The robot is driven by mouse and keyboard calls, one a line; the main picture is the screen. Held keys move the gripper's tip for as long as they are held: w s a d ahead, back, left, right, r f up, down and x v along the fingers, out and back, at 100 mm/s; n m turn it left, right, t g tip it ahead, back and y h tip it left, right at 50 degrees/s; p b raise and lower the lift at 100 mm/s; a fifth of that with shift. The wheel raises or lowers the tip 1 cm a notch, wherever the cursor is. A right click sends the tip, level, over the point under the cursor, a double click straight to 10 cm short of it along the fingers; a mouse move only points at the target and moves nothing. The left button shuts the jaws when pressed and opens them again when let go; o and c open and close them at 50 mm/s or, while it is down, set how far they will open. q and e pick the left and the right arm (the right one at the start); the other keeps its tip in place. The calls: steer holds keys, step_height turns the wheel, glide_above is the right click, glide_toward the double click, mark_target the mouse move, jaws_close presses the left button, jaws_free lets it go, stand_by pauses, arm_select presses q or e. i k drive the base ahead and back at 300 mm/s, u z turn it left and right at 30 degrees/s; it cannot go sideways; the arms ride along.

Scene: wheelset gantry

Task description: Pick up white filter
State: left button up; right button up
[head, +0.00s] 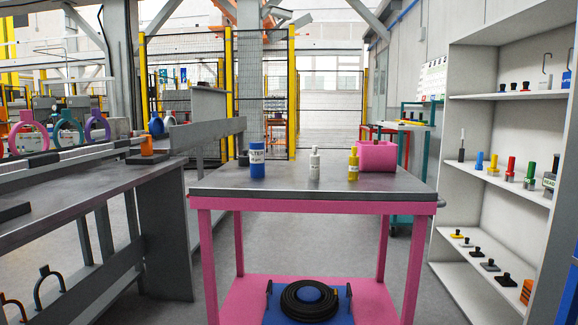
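A slim white bottle-shaped item (314,166) with a narrow neck and a label stands upright on the grey top of the pink cart (315,202). It is the only white item standing there, and I cannot tell from its label whether it is a filter. To its left stands a blue cylinder (257,170) with a white label that seems to read FILTER. Neither of my grippers is in view.
A yellow bottle (353,167) and a pink box (377,157) stand right of the white item. A coiled black hose (309,300) lies on the lower shelf. A grey workbench (100,190) is at left, a white shelf unit (490,97) at right. The cart top's front is clear.

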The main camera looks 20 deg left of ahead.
mark_target(314, 159)
steer(key=u, duration=0.65)
steer(key=i, duration=0.8)
steer(key=u, duration=0.2)
